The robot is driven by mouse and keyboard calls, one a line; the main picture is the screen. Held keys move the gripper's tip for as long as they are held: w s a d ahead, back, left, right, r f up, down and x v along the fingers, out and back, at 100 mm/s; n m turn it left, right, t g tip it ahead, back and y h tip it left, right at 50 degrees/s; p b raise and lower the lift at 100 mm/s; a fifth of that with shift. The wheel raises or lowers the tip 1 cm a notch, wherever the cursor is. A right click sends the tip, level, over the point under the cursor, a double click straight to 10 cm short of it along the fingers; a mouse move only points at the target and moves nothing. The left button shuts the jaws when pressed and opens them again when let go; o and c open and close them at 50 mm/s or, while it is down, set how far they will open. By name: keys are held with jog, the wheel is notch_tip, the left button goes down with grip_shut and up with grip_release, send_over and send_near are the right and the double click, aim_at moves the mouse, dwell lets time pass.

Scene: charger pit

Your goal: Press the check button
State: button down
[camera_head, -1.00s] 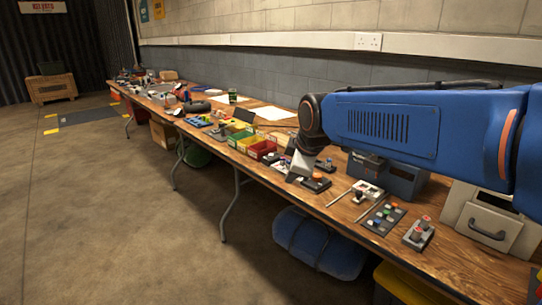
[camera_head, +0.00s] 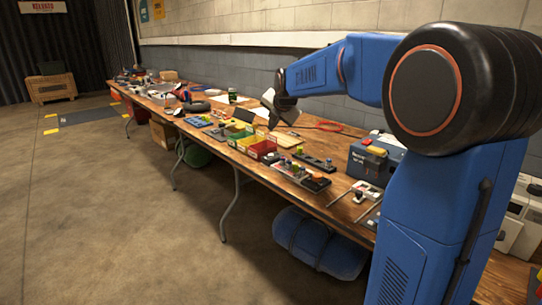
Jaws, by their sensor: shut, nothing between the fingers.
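I cannot tell which control is the check button. A dark strip panel (camera_head: 315,161) with small coloured knobs, one of them yellow-green, lies on the bench right of the bins. In front of it is a small dark box (camera_head: 317,181) with a reddish button on top. My gripper (camera_head: 271,128) is shut and empty. It points down above the back of the bench, behind the coloured bins and left of the strip panel. It appears apart from both controls. My arm hides the right end of the bench and the controls there.
Red, yellow and green bins (camera_head: 262,149) stand in a row by the bench's front edge. A dark blue-grey box (camera_head: 374,160) with red and yellow parts on top stands at right, near a red cable (camera_head: 328,126). A white device (camera_head: 361,189) lies in front.

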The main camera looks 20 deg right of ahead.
aim_at(271, 155)
jog(key=shift+w+d+n, duration=0.2)
jog(key=shift+w+n, duration=0.2)
jog(key=shift+w, duration=0.4)
jog(key=shift+f, duration=4.4)
jog(key=shift+f, duration=0.4)
jog(key=shift+f, duration=0.4)
jog(key=shift+r, duration=0.85)
